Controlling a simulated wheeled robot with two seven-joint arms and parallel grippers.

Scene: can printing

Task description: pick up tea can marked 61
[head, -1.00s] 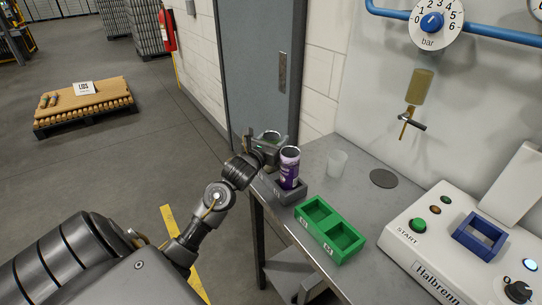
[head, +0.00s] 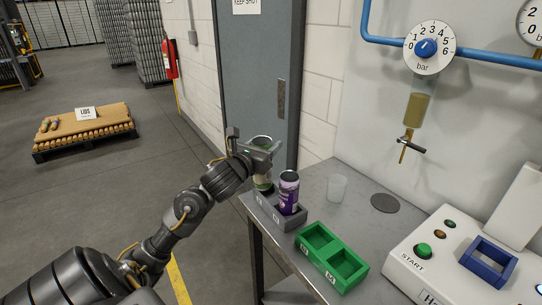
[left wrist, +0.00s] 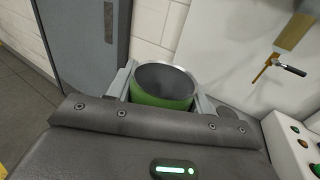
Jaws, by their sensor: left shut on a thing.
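A green can (left wrist: 162,93) with an open silver top is held in my left gripper (head: 262,149). In the left wrist view its green wall and dark inside show between the two fingers. A purple can (head: 288,194) stands upright in the holder's right slot. I cannot read a number 61 on either can. My right gripper is not in view.
A green two-slot holder (head: 325,256) stands nearer on the metal table (head: 348,215). A clear cup (head: 337,187) and a dark disc (head: 384,203) lie behind. A white machine (head: 425,262) with a blue frame (head: 488,259) is at right. A tap (head: 409,144) hangs on the wall.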

